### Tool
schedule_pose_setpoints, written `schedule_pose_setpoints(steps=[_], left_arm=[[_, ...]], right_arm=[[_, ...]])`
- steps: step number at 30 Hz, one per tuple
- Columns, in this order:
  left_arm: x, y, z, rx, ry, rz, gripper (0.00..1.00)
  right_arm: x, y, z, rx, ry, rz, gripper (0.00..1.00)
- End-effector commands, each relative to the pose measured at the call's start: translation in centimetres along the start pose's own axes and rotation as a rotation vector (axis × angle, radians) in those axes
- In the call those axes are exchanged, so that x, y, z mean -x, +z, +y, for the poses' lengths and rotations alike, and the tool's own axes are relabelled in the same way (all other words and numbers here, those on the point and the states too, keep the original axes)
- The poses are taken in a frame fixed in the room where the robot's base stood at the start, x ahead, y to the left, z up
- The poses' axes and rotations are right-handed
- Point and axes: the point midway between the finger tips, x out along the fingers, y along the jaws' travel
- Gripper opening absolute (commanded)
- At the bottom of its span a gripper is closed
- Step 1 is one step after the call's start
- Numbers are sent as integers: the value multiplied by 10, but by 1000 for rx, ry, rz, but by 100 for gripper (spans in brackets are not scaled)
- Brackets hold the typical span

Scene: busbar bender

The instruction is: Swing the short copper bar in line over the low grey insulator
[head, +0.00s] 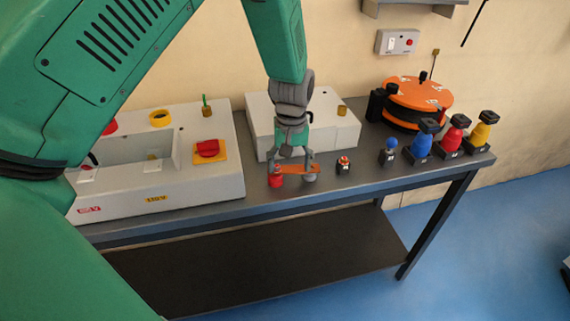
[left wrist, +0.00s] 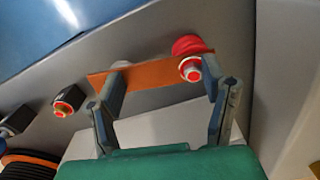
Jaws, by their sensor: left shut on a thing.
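The short copper bar (head: 300,168) is level at the bench's front edge; it also shows in the left wrist view (left wrist: 150,75). One end is bolted on the red insulator (head: 276,180), which shows behind the bar in the left wrist view (left wrist: 188,44). The low grey insulator (head: 310,177) is under the bar's other end; in the left wrist view the bar partly covers it (left wrist: 120,65). My left gripper (head: 293,166) comes down from above with its fingers spread along the bar, holding it. Whether bar and grey insulator touch cannot be told. My right gripper is out of view.
A small black post with a red ring (head: 343,165) stands just right of the grey insulator. Blue, red (head: 453,137) and yellow posts stand further right. A grey box (head: 335,130) is behind, and a grey machine (head: 215,185) with a red switch is left.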

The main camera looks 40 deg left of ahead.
Motion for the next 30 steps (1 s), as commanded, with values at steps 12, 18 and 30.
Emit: schedule_pose_setpoints(steps=[12, 18, 30], left_arm=[[-2, 1, 8, -5, 20, 2, 38], [-1, 0, 8, 22, 20, 1, 38], [-2, -5, 8, 143, 19, -1, 38]], right_arm=[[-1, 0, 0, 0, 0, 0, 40], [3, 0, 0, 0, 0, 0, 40], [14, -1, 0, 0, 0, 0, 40]])
